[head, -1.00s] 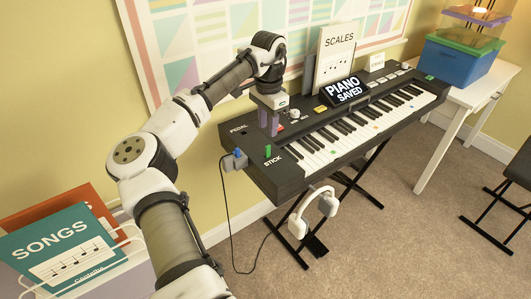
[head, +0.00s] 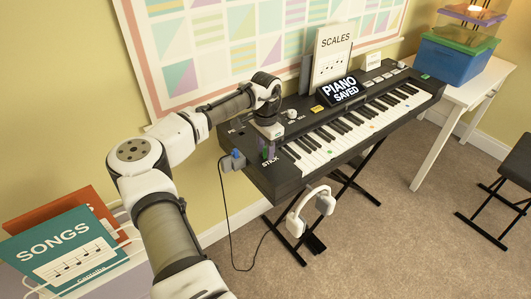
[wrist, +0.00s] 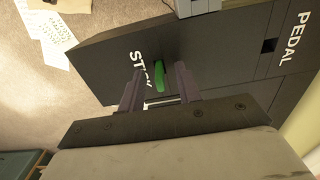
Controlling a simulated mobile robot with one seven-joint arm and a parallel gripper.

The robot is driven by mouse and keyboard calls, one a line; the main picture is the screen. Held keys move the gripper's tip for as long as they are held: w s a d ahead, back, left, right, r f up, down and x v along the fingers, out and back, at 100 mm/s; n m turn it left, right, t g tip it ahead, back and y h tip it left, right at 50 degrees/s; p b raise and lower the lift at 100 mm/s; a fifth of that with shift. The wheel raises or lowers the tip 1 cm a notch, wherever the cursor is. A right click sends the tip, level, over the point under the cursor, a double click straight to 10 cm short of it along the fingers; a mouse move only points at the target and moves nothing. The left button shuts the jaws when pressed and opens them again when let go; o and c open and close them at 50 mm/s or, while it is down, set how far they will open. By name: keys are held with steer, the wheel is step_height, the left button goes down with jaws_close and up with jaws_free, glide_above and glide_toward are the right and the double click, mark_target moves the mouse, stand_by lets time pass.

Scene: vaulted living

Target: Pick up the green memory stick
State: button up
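The green memory stick (wrist: 158,75) stands up from the black keyboard's left end panel, beside the white word STICK. In the head view a bit of its green (head: 265,155) shows by my gripper (head: 268,148). In the wrist view my gripper (wrist: 157,85) is open, with its two purple-grey fingers on either side of the stick and gaps between them and it. The stick's lower end, where it meets the panel, is hard to make out.
The keyboard (head: 350,127) rests on a black folding stand. A blue plug (head: 237,155) with a cable sits at its left end. White headphones (head: 310,203) hang below the front. A display reading PIANO SAVED (head: 343,90) and a SCALES book (head: 333,52) stand behind the keys.

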jaws_close()
